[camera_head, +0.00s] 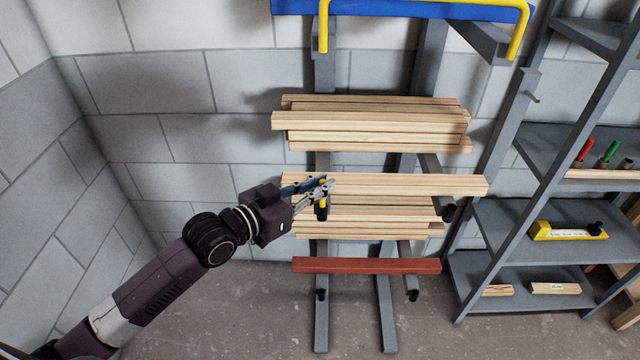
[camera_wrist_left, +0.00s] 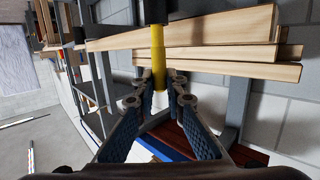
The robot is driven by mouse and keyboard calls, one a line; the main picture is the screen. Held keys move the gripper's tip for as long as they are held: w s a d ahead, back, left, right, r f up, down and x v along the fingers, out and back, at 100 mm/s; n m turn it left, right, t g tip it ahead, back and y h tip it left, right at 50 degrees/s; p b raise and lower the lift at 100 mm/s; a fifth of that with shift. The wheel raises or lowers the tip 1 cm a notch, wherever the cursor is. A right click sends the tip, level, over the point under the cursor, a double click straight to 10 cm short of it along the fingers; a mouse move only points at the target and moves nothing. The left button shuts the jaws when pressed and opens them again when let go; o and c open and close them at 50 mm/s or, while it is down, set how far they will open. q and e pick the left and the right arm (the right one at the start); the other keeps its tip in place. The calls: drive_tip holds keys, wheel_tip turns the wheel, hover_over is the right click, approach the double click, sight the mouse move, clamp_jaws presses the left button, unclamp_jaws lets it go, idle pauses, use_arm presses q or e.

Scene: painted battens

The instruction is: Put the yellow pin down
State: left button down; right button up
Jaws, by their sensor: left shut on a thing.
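The yellow pin (camera_wrist_left: 158,55) has a black end and is held between the fingers of my left gripper (camera_wrist_left: 160,85) in the left wrist view. In the head view the pin (camera_head: 322,200) shows as a short yellow and black piece at the fingertips of my left gripper (camera_head: 320,187). The gripper is shut on it, in front of the middle stack of bare wooden battens (camera_head: 400,184). I cannot tell whether the pin touches the battens. My right gripper is in neither view.
A grey rack holds another batten stack (camera_head: 370,122) above, a red batten (camera_head: 366,265) below and a blue board (camera_head: 420,10) with yellow rails at the top. Grey shelves (camera_head: 510,215) with tools and a yellow level (camera_head: 568,231) stand at right.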

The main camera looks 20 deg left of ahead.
use_arm(q)
drive_tip(key=c, duration=2)
unclamp_jaws()
drive_tip(key=shift+b+v, duration=0.8)
drive_tip(key=shift+v, duration=5.25)
drive_tip(key=shift+r, duration=0.1)
